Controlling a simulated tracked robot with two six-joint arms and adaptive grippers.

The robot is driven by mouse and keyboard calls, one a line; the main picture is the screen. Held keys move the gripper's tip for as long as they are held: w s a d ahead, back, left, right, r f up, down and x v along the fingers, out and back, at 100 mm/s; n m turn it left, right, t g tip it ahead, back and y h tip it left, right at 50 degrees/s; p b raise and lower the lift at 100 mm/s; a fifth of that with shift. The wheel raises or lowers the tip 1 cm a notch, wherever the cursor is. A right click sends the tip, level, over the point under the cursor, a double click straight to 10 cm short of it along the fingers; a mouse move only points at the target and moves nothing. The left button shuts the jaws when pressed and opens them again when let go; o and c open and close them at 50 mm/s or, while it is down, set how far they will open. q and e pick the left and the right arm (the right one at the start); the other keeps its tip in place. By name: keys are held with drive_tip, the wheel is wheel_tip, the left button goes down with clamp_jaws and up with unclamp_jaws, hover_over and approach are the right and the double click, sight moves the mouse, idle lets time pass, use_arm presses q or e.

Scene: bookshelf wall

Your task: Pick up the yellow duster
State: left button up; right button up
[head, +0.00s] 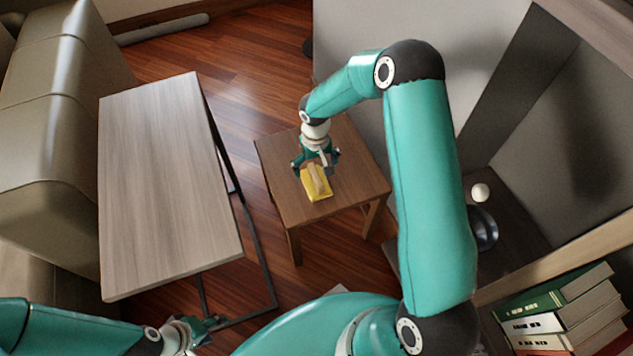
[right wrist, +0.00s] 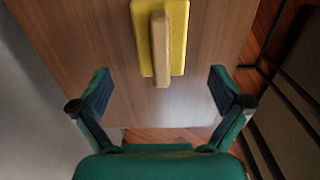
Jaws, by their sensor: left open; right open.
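The yellow duster (head: 316,185) lies on a small brown wooden table (head: 283,195). It has a yellow base and a tan handle along its top. In the right wrist view the duster (right wrist: 176,45) is ahead of the fingertips, roughly centred between them. My right gripper (head: 316,163) is open and empty, above the table at the duster's far end. My left gripper (head: 203,326) is open and low at the bottom left of the head view, far from the duster.
A long grey-wood table (head: 165,190) with a dark metal frame stands left of the small table, beside a beige sofa (head: 55,130). A grey wall (head: 400,35) rises behind the small table. Shelves with several books (head: 560,310) are at the lower right.

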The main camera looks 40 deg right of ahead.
sight(316, 174)
drive_tip(key=shift+s+f+b, duration=0.1)
drive_tip(key=shift+f+b, duration=0.5)
drive_tip(key=shift+f, duration=2.65)
drive_tip(key=c, duration=1.3)
drive_tip(key=shift+c, duration=0.2)
drive_tip(key=shift+r, duration=0.15)
